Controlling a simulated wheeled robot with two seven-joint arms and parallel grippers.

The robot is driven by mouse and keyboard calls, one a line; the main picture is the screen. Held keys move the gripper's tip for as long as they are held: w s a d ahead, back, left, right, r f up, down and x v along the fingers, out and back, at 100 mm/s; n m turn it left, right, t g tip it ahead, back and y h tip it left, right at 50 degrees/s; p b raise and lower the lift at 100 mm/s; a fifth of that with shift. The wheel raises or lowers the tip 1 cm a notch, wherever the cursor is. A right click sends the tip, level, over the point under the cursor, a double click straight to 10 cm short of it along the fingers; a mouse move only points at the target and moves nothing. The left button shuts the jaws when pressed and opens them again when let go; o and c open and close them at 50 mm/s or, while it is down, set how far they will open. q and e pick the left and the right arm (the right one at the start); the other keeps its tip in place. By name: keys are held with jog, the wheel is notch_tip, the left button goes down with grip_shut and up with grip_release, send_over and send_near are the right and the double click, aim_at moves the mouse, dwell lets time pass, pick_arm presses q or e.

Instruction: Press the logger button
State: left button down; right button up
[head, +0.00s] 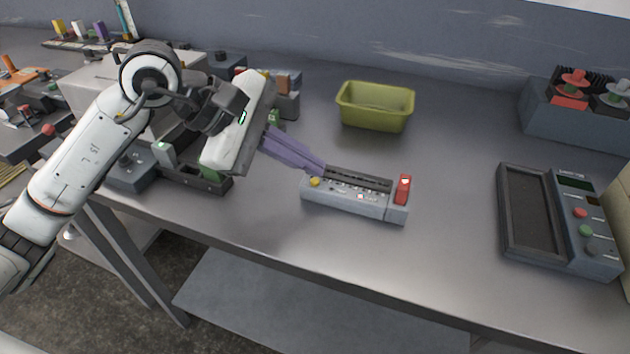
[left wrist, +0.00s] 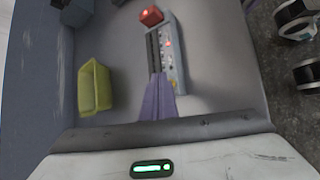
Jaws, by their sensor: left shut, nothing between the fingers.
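A long grey device (head: 345,202) with a dark slotted top, a yellow button (head: 315,182) at its left end and a red block (head: 402,189) at its right end lies mid-table. Several small buttons or lights run along its front strip. I cannot tell for sure whether it is the logger. My left gripper (head: 318,167) has purple fingers, shut and empty, with the tips at the left end of the device, close to the yellow button. In the left wrist view the fingers (left wrist: 158,100) overlap the device (left wrist: 172,60); contact cannot be told. My right gripper is out of view.
A yellow-green bin (head: 375,107) stands behind the device. At the right are a panel with a dark tray (head: 533,212), red and green buttons (head: 582,222), and a grey box with red and grey knobs (head: 580,122). Dark fixtures (head: 185,180) stand under my left arm. The table between is clear.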

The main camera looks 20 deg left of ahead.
aim_at(307, 185)
pick_arm(q)
jog(key=shift+f+b, duration=0.5)
jog(key=shift+b, duration=0.05)
dwell(0.8)
jog(key=shift+r, duration=0.2)
jog(key=shift+r+p, duration=0.55)
jog(key=shift+r, duration=0.2)
jog(key=shift+r, duration=0.1)
notch_tip(307, 185, up, 6)
jog(key=p, duration=0.3)
